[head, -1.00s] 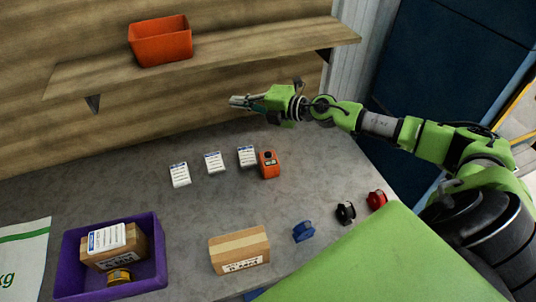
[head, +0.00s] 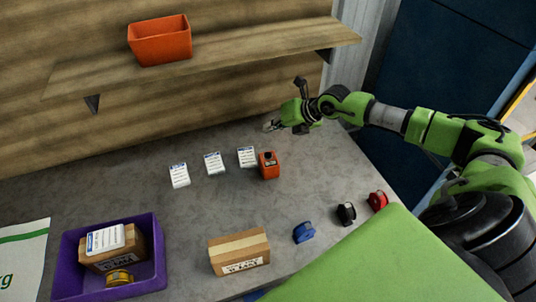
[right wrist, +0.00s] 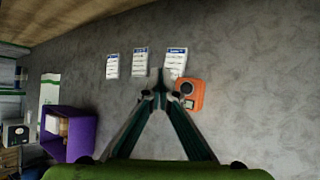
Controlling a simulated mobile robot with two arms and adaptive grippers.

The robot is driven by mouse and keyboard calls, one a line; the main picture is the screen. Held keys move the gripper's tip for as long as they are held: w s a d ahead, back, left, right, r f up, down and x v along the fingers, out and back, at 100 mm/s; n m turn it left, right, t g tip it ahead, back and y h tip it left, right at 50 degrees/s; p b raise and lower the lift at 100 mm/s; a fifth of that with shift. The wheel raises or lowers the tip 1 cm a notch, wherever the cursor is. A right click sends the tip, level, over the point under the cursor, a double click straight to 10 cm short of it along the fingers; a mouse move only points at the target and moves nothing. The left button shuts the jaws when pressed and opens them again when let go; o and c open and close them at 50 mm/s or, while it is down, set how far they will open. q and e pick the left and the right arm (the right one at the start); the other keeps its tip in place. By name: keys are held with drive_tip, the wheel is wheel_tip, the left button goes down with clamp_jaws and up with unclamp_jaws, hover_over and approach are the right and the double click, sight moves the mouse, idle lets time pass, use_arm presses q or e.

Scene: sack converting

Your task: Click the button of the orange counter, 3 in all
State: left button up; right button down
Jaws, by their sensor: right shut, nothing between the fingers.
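The orange counter (head: 269,166) stands upright on the grey table, with a black button on top and a small display on its front. It also shows in the right wrist view (right wrist: 190,97), just right of the fingertips. My right gripper (head: 268,126) is shut and empty, held in the air above and behind the counter, apart from it. In the right wrist view its closed fingers (right wrist: 159,80) point towards the white cards. My left gripper is in neither view.
Three white label cards (head: 213,163) lie left of the counter. A purple bin (head: 160,270) holds a box, a card and a yellow roll. A cardboard box (head: 240,262) and blue, black and red tape rolls (head: 346,213) are nearer. A shelf (head: 230,53) with an orange bin (head: 160,42) hangs above.

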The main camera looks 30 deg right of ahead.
sight(270, 155)
wheel_tip(270, 155, down, 8)
drive_tip(key=b, duration=0.6)
drive_tip(key=shift+f, duration=0.4)
idle(1.0)
drive_tip(key=shift+f+b, duration=0.35)
drive_tip(key=shift+f, duration=0.05)
drive_tip(key=shift+f+b, duration=0.35)
drive_tip(key=shift+f, duration=0.25)
idle(0.8)
drive_tip(key=shift+r, duration=0.1)
drive_tip(key=shift+r+p, duration=0.8)
drive_tip(key=shift+r, duration=0.05)
